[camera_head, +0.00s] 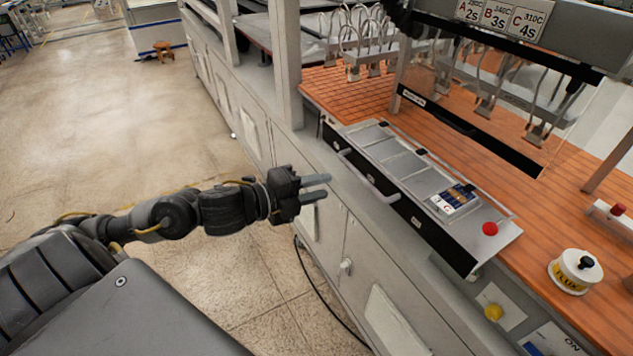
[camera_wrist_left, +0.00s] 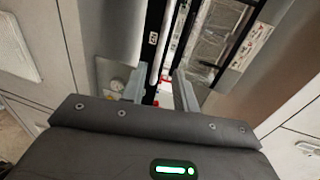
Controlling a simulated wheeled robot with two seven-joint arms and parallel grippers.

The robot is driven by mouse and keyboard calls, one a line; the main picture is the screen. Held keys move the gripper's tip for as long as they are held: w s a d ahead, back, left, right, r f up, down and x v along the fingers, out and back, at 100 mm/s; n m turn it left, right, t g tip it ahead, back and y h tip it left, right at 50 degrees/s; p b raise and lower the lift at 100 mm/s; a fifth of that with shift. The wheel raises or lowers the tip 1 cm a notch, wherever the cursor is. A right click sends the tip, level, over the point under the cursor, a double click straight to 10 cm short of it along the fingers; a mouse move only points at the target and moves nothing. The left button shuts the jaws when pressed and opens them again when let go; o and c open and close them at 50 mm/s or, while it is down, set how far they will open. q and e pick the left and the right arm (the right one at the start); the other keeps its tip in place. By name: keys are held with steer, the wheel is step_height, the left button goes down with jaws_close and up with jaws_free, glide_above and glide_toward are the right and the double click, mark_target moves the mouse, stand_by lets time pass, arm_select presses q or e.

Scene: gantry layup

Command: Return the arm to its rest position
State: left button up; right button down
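My left arm reaches in from the left, stretched out over the floor beside the cabinet. Its gripper (camera_head: 328,187) hangs in the air in front of the cabinet doors, to the left of the control panel (camera_head: 457,240) and its handle. The two fingers are parallel with a gap between them, and nothing is held. In the left wrist view the open fingers (camera_wrist_left: 160,92) show the same empty gap, with the panel and its handle bar beyond. My right arm and gripper are not in view.
A wooden-topped bench (camera_head: 340,85) fills the right side, with hanging hooks (camera_head: 360,40), a red button (camera_head: 490,228) and a white flux pot (camera_head: 575,271). A white cabinet (camera_head: 350,240) stands below. A black cable (camera_head: 325,315) lies by the cabinet.

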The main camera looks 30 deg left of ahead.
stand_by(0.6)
